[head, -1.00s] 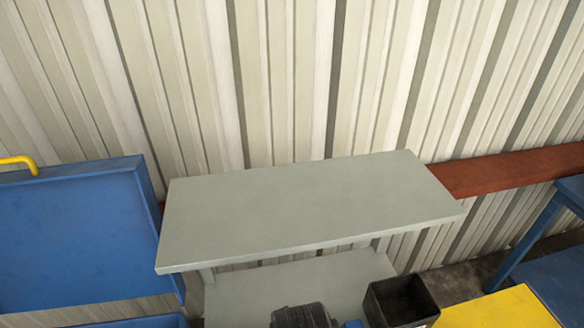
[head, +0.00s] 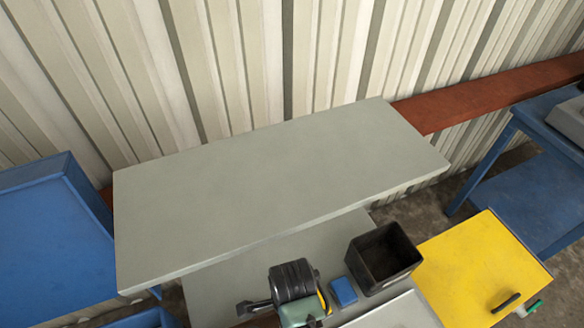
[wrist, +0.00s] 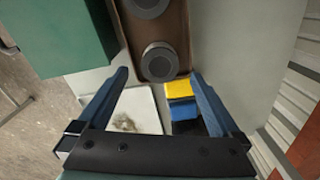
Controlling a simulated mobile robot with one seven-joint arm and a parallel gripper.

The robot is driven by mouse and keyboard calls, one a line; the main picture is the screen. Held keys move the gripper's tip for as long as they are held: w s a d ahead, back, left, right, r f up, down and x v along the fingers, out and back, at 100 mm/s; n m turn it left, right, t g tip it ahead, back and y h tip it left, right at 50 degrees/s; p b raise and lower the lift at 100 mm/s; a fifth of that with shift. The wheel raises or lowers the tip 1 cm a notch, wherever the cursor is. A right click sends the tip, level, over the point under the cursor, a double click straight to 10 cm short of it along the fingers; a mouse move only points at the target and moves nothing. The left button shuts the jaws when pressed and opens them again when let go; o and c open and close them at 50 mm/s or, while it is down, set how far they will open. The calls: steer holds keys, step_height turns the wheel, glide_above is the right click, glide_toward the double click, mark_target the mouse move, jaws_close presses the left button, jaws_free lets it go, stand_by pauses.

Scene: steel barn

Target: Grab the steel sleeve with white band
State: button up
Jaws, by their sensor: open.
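I cannot make out a steel sleeve with a white band in either view. In the wrist view, my gripper (wrist: 160,77) is open, with its two blue fingers apart and nothing seen held between them. A brown tray (wrist: 181,40) lies ahead of the fingers. It holds a dark grey round piece (wrist: 158,63) and a second round piece (wrist: 149,6), cut by the top edge. Their sides are hidden, so no band can be seen.
In the head view, a bare grey upper shelf (head: 270,190) overhangs a lower surface (head: 235,268). A black open bin (head: 385,258), a blue block (head: 343,291) and a yellow cabinet (head: 475,265) stand at right. A green box (wrist: 60,35) is at upper left in the wrist view.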

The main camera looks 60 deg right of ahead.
steer(key=shift+f+p, duration=0.7)
steer(key=shift+f, duration=2.05)
steer(key=shift+c, duration=0.3)
jaws_close()
